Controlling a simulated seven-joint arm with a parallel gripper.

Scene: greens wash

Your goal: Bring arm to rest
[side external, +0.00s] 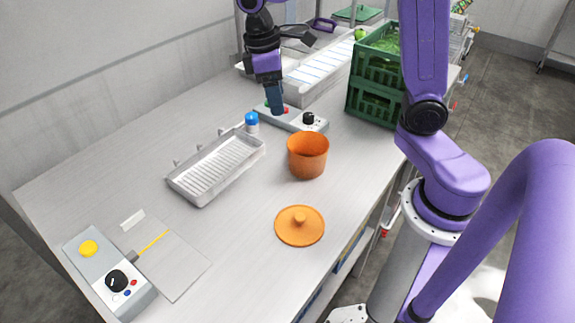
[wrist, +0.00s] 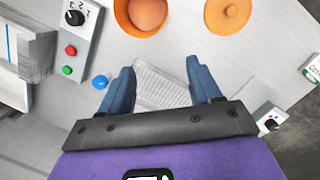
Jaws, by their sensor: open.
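My gripper (side external: 275,97) is purple with dark blue fingers, at the far side of the counter. It points down over the area of the grey control box with a black knob (side external: 308,118). In the wrist view my gripper (wrist: 158,88) has its two blue fingers spread apart, with nothing between them. Below and between them shows the ribbed metal tray (wrist: 160,85). The same control box, with red and green buttons, shows at the upper left of the wrist view (wrist: 88,20).
An orange pot (side external: 308,158) stands on the counter (side external: 235,245), its orange lid (side external: 299,226) lying apart nearer the front. Green crates (side external: 373,75) stand at the back right. A second control box (side external: 100,265) lies front left.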

